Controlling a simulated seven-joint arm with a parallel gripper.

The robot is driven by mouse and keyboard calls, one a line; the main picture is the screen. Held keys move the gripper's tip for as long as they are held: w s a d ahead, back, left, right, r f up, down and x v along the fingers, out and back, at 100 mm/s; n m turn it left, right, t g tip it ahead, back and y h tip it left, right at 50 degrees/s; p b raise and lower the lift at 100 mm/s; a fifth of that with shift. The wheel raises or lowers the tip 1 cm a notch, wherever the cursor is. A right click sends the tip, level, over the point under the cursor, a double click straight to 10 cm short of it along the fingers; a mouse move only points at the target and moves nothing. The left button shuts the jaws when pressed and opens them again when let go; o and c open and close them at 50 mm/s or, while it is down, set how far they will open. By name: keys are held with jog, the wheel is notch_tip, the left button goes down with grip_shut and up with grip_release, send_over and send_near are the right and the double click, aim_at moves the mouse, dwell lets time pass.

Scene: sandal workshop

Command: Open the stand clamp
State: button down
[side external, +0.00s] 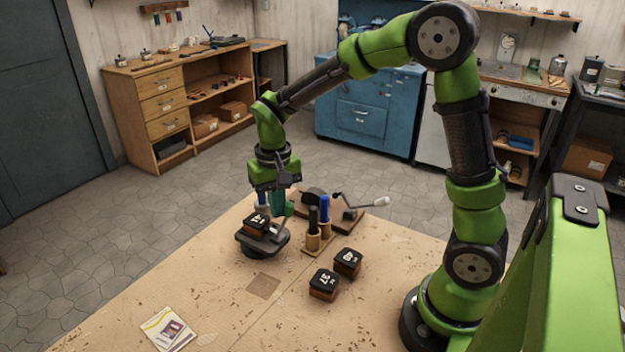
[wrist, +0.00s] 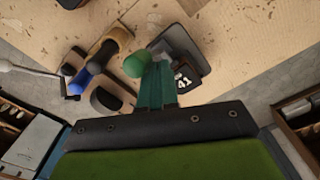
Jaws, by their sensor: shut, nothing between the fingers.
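The stand (side external: 262,244) is a dark, rounded plate at the far part of the table. A dark-topped block (side external: 256,222) sits on it, with a grey bar beside the block. In the wrist view the block (wrist: 183,81) shows the number 41 and the stand (wrist: 177,45) lies behind it. My gripper (side external: 277,208) points down just right of the stand. Its teal fingers (wrist: 155,88) are together with nothing between them. A green rounded knob (wrist: 137,64) appears right at the fingertips; I cannot tell if they touch. The clamp's jaw is partly hidden by my fingers.
A wooden holder with a black and a blue handle (side external: 324,212) stands close right of my gripper. Two numbered blocks (side external: 324,284) (side external: 348,262) and a booklet (side external: 169,330) lie nearer.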

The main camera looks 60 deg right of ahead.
jog(key=shift+s+f, duration=0.1)
jog(key=shift+s, duration=0.2)
jog(key=shift+s+f, duration=0.15)
jog(key=shift+s, duration=0.4)
jog(key=shift+s+f, duration=0.15)
jog(key=shift+s, duration=0.35)
notch_tip(320, 180, up, 8)
jog(key=w, duration=0.1)
jog(key=shift+w+f, duration=0.15)
jog(key=shift+f, duration=0.05)
jog(key=s+a+r+n+t+y, duration=0.1)
jog(key=s+r+t, duration=0.1)
jog(key=s, duration=0.4)
jog(key=s+a+r+n+t+y, duration=0.1)
jog(key=s+a+r+t, duration=0.1)
jog(key=s+t, duration=0.3)
jog(key=shift+s+a+r, duration=0.15)
jog(key=shift+s+r, duration=0.6)
jog(key=shift+s, duration=0.1)
dwell(0.7)
